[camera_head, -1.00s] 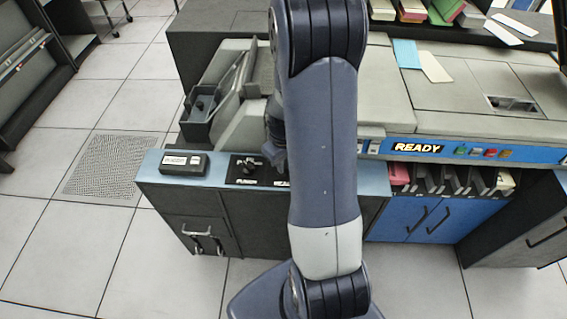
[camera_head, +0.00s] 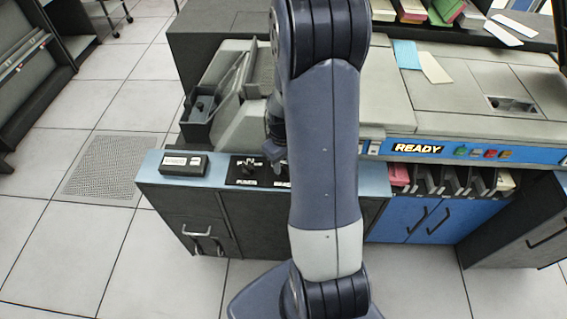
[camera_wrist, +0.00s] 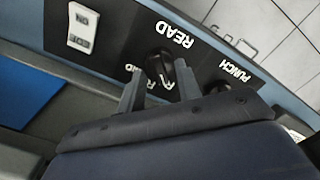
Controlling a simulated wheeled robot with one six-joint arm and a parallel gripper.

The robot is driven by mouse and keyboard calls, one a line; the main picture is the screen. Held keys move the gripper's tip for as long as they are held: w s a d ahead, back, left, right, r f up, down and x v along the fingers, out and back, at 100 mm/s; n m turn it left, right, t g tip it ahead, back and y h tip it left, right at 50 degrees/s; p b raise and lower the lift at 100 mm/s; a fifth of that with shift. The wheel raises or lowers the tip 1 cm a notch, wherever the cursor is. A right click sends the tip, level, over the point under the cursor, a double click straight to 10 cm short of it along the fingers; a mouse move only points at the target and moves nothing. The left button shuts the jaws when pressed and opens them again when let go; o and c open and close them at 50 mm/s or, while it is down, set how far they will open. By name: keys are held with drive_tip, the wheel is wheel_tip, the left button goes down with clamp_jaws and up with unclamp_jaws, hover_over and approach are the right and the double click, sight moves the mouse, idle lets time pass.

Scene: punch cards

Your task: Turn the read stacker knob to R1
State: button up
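The black read knob (camera_wrist: 160,66) shows in the wrist view on a dark panel lettered READ (camera_wrist: 171,35), which appears upside down. Marks beside the knob are partly covered by my fingers, so I cannot tell its setting. My gripper (camera_wrist: 158,72) has its two grey fingers apart, one on each side of the knob; I cannot tell whether they touch it. In the head view my arm hides most of the read knob. The punch knob (camera_head: 250,170) stands beside it, left of my arm; it also shows in the wrist view (camera_wrist: 215,88).
A black box (camera_head: 184,163) sits left of the knobs on the blue ledge. A white rocker switch (camera_wrist: 82,27) is near the panel in the wrist view. Stacker pockets with cards (camera_head: 455,181) and a READY panel (camera_head: 417,149) are to the right. Floor is clear at left.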

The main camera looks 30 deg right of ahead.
sight(283, 167)
wheel_tip(283, 167, up, 10)
idle(0.4)
wheel_tip(283, 167, down, 11)
drive_tip(key=shift+r, duration=0.1)
idle(0.6)
drive_tip(key=shift+r, duration=0.1)
